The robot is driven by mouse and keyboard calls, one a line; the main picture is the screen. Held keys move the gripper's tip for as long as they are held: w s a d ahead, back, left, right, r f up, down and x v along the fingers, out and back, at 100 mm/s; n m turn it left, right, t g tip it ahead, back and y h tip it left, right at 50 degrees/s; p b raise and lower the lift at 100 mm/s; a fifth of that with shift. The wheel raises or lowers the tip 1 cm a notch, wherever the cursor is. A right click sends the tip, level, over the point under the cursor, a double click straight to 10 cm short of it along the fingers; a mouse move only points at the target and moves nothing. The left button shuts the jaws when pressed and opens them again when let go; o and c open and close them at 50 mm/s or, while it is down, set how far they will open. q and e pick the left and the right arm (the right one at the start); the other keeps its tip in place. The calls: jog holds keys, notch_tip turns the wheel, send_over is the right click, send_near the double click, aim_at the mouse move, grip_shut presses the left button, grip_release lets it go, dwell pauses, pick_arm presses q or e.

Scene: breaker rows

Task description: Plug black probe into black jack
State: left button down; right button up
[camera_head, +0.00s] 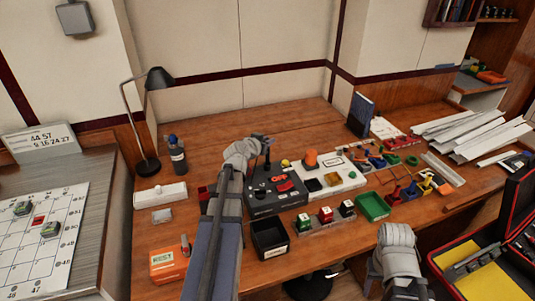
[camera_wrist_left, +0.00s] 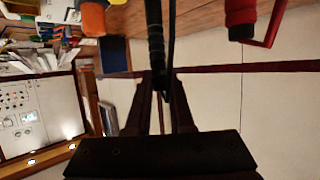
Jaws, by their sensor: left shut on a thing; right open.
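My left gripper (camera_head: 264,139) is above the back edge of the dark panel box (camera_head: 262,201) on the bench. It is shut on the black probe (camera_head: 267,157), which hangs down thin and dark toward the box. In the left wrist view the black probe (camera_wrist_left: 155,35) runs out from between the fingers. The black jack cannot be told apart from the other dark fittings on the box, and whether the probe tip touches anything is unclear. My right gripper (camera_head: 398,238) is low at the bench's front edge, open and away from the box; its fingers are hard to make out.
A white panel (camera_head: 346,184) with an orange knob (camera_head: 310,158) adjoins the box. A black bin (camera_head: 270,238), small breakers (camera_head: 326,215) and a green bin (camera_head: 373,206) stand in front. A lamp (camera_head: 148,120) and bottle (camera_head: 176,155) are at left. The back bench is clear.

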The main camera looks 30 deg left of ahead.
aim_at(268, 160)
pick_arm(q)
jog(key=shift+f+b, duration=1.8)
jog(key=shift+f, duration=0.3)
jog(key=c, duration=0.8)
grip_release()
jog(key=shift+r, duration=0.1)
jog(key=shift+r, duration=0.25)
jog(key=shift+p+v, duration=2.3)
jog(key=shift+v, duration=3.7)
jog(key=shift+d+f, duration=0.15)
